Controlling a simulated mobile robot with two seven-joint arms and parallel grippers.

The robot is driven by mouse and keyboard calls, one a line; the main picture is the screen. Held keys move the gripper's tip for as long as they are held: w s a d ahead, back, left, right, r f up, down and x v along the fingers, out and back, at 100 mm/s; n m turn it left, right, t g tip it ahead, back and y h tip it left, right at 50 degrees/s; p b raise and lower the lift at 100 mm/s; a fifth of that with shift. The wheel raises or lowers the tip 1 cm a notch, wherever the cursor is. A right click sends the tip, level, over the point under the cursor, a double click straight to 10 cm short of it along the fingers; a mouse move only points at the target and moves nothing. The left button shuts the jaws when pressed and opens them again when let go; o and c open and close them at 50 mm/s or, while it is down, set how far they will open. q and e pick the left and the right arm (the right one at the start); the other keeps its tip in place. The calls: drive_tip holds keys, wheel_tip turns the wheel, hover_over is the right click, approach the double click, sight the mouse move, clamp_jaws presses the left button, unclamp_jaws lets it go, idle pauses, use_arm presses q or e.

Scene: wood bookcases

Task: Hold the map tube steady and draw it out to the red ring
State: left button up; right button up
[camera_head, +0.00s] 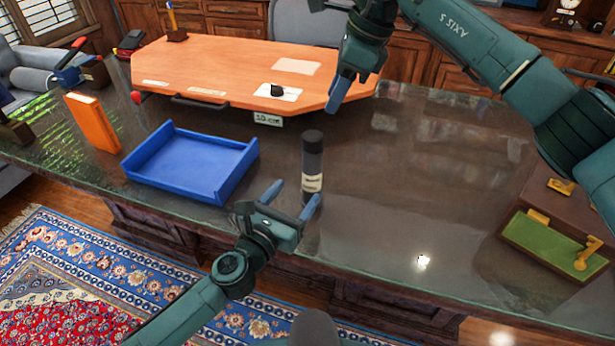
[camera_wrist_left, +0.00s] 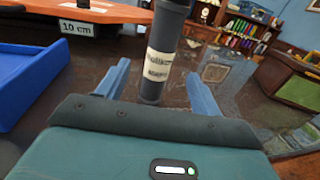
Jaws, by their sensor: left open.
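The map tube (camera_head: 312,160) is a dark upright cylinder with a black cap and a pale label, standing on the dark glossy desk. It also shows in the left wrist view (camera_wrist_left: 158,85), where its top is cut off. No red ring shows on it. My left gripper (camera_head: 294,197) is open in front of the tube's lower part. In the left wrist view the tube appears between its two blue fingers, just beyond their tips, and nothing is gripped. My right gripper (camera_head: 338,98) hangs above and behind the tube, apart from it; its fingers overlap in view.
A blue tray (camera_head: 190,185) lies left of the tube, with an orange book (camera_head: 92,122) beyond it. A wooden board (camera_head: 230,65) with a "10 cm" tag (camera_head: 268,119) is behind. A green-faced box (camera_head: 545,245) stands at right.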

sight(307, 179)
use_arm(q)
drive_tip(key=x, duration=0.8)
drive_tip(key=shift+d, duration=0.1)
drive_tip(key=shift+c, duration=0.5)
